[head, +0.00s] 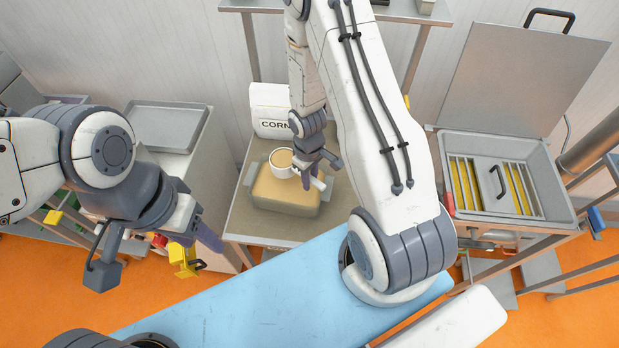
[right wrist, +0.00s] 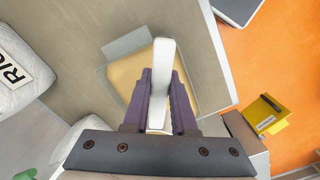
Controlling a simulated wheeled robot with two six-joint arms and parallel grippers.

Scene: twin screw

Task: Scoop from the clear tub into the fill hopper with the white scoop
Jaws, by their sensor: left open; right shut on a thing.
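The clear tub (head: 312,207) stands on a bench in the middle of the head view and holds tan grain-like material. My right gripper (head: 316,178) is shut on the handle of the white scoop (head: 283,171). The scoop's round bowl is over the back of the tub, upright, with tan material in it; I cannot tell whether it touches the contents. In the right wrist view the white handle (right wrist: 163,60) stands between the purple fingers, above the tub (right wrist: 128,44). The fill hopper (head: 468,203) is at the right, lid (head: 525,75) raised. My left gripper (head: 203,232) is open and empty.
A white bag marked CORN (head: 269,105) stands behind the tub. Another lettered bag (right wrist: 22,75) shows in the right wrist view. A grey tray (head: 168,127) is on the left bench. A grate with a handle (head: 497,180) lies inside the hopper.

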